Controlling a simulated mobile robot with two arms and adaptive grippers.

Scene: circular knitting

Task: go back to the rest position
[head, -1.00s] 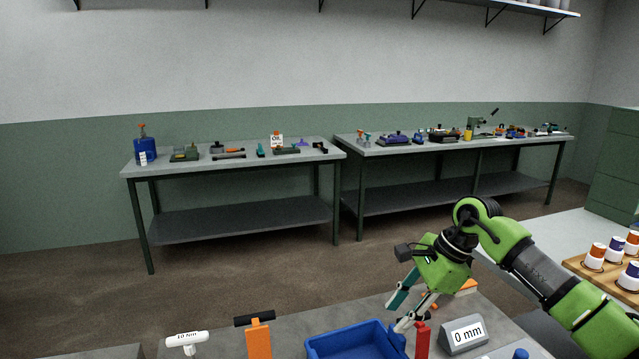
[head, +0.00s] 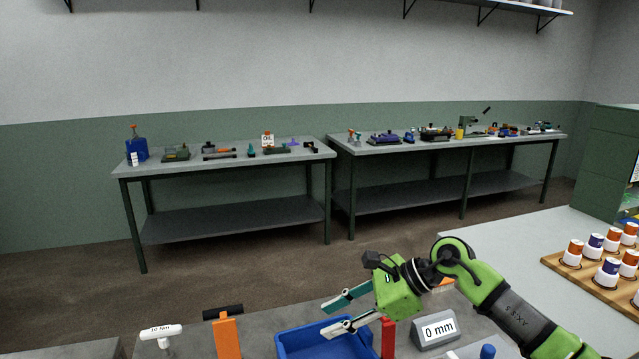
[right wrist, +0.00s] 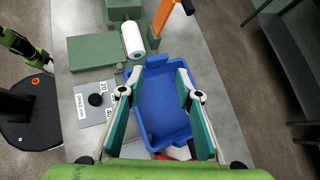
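My right gripper (head: 340,313) is over the near table, above and beside the blue tray (head: 290,344). Its two fingers are spread apart with nothing between them. In the right wrist view the same open gripper (right wrist: 158,92) has the blue tray (right wrist: 163,105) below and between its fingers. My left gripper is not in the head view; a green arm part (right wrist: 22,45) shows at the left edge of the right wrist view.
The near table holds a 0 mm display (head: 437,330), a red post (head: 388,338), an orange-handled tool (head: 227,338) and a 10 Nm white tool (head: 161,333). A wooden rack (head: 590,284) with several cones stands right. Two workbenches (head: 225,167) stand at the back.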

